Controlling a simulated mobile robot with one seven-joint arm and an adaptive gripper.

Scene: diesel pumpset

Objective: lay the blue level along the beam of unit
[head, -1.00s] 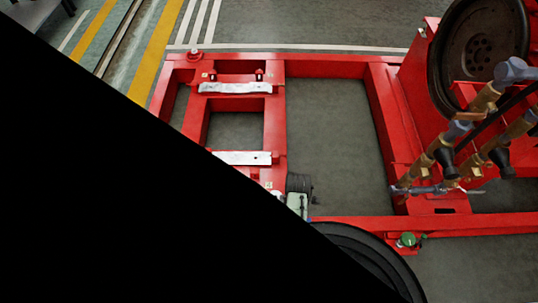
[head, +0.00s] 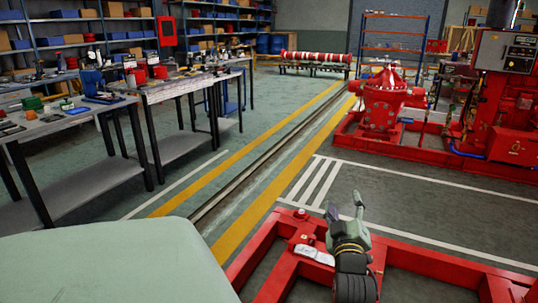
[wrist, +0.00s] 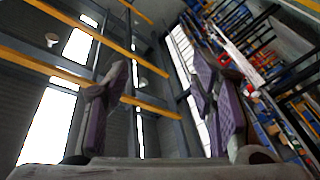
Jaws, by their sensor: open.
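My gripper (head: 346,204) points upward over the near red frame in the head view. Its fingers stand apart with nothing between them. The wrist view shows the open gripper (wrist: 157,85) with purple pads, facing windows and roof beams. The red beam frame (head: 268,247) of the near unit lies low at the bottom, partly hidden by my arm. A pale plate (head: 314,254) sits on it beside my arm. I cannot make out the blue level for certain. Small blue items lie among tools on the workbench (head: 165,91) at left, too small to identify.
A second bench (head: 38,128) stands nearer at far left. A pale green surface (head: 110,262) fills the lower left. A red pump unit (head: 383,108) stands at the back right. The floor between benches and red frame, with yellow lines (head: 262,215), is clear.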

